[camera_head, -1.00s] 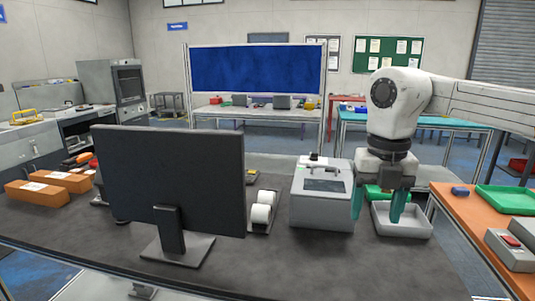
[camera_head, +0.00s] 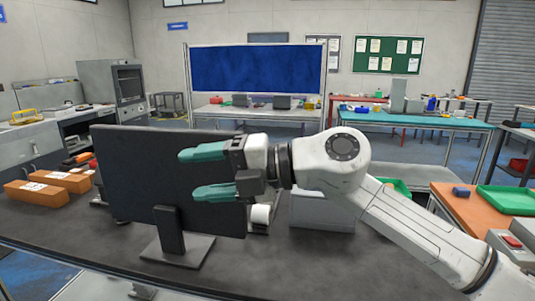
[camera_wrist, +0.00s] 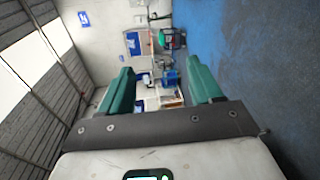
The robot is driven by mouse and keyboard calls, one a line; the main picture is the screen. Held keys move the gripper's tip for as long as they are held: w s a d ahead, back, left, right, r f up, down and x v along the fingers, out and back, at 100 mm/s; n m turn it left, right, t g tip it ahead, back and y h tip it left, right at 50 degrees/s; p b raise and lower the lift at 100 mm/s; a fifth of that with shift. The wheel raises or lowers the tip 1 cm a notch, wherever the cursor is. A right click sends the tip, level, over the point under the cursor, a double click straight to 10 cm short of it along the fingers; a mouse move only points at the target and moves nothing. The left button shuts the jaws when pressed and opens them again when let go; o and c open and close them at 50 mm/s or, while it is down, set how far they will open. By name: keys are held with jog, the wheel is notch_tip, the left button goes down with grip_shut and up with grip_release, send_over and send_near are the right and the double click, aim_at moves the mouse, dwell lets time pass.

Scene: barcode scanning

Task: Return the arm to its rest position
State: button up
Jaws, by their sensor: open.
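My gripper (camera_head: 205,172) is in front of the dark monitor (camera_head: 150,185) in the head view, pointing left with its two teal fingers apart. It holds nothing.
The dark table (camera_head: 330,265) is bare at the front. Orange boxes (camera_head: 36,193) lie at left, and a white roll (camera_head: 261,214) stands beside the monitor. An orange side table (camera_head: 470,210) with a green tray (camera_head: 505,200) is at right.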

notch_tip(320, 180, up, 6)
jog(key=m+t+y, duration=0.4)
jog(key=w+d+m+t+h, duration=0.45)
jog(key=d+m+t, duration=0.55)
jog(key=m+t, duration=0.3)
jog(key=w+d+f+m+h, duration=0.1)
jog(key=d+f+m+h, duration=0.7)
jog(key=f, duration=0.3)
jog(key=d+f+m+h, duration=0.7)
jog(key=d+f+m, duration=0.15)
jog(key=f, duration=0.25)
jog(key=s+d+f+m+g+h, duration=0.1)
jog(key=s+d+f+m+g, duration=0.15)
jog(key=s+f+g, duration=0.5)
jog(key=s+d+f+m+g+h, duration=0.15)
jog(key=s+d+f, duration=0.25)
jog(key=s+f, duration=0.75)
jog(key=s+d+f+g, duration=0.2)
jog(key=s+f+g, duration=0.2)
jog(key=s+f, duration=0.3)
jog(key=s+d+f+g+y, duration=0.1)
jog(key=s+f+g, duration=0.3)
jog(key=s, duration=1)
notch_tip(320, 180, down, 3)
jog(key=shift+s+d+r+n+g+y, duration=0.15)
jog(key=shift+d+n+g+y, duration=0.2)
jog(key=shift+d, duration=0.2)
